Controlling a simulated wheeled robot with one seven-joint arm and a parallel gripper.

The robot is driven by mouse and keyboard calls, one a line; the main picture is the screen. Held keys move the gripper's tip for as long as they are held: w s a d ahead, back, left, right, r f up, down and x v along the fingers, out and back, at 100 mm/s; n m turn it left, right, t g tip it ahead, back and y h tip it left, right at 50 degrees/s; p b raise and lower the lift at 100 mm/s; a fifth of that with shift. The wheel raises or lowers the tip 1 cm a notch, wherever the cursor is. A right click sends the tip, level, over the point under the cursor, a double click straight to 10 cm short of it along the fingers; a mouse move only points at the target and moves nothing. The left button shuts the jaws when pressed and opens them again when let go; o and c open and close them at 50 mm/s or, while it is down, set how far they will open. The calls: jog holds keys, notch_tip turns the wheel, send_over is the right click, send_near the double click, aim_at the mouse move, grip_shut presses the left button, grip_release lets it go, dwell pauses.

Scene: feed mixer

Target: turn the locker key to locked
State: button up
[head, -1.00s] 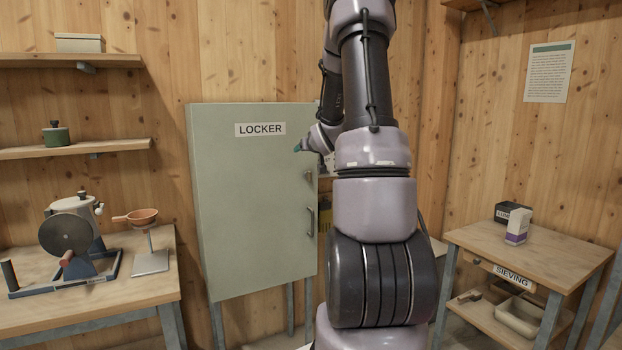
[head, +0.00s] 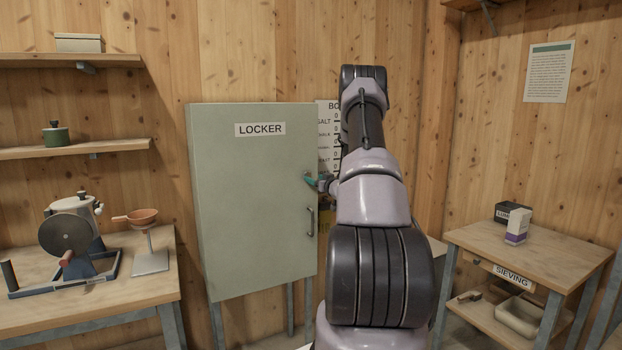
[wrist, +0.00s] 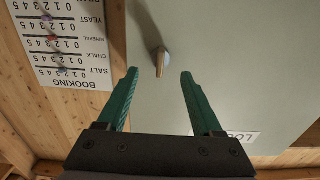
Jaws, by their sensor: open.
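The grey-green locker (head: 250,220) stands against the back wall with its door shut. In the wrist view the key (wrist: 160,62), a small metal piece on a round lock plate, sticks out from the door. My gripper (wrist: 159,76) is open, with its two green fingers apart and the key showing between and just beyond their tips. In the head view my gripper (head: 309,180) is at the right edge of the door, above the bar handle (head: 310,221), and hides the key.
A booking chart (wrist: 62,40) hangs right of the locker, partly behind my arm in the head view. A bench with a mill (head: 75,235) stands at left. A sieving table (head: 530,248) stands at right. The door front left of my gripper is clear.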

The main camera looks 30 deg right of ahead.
aim_at(310, 176)
jog(key=shift+w+d, duration=0.15)
jog(key=shift+w, duration=1.95)
grip_shut()
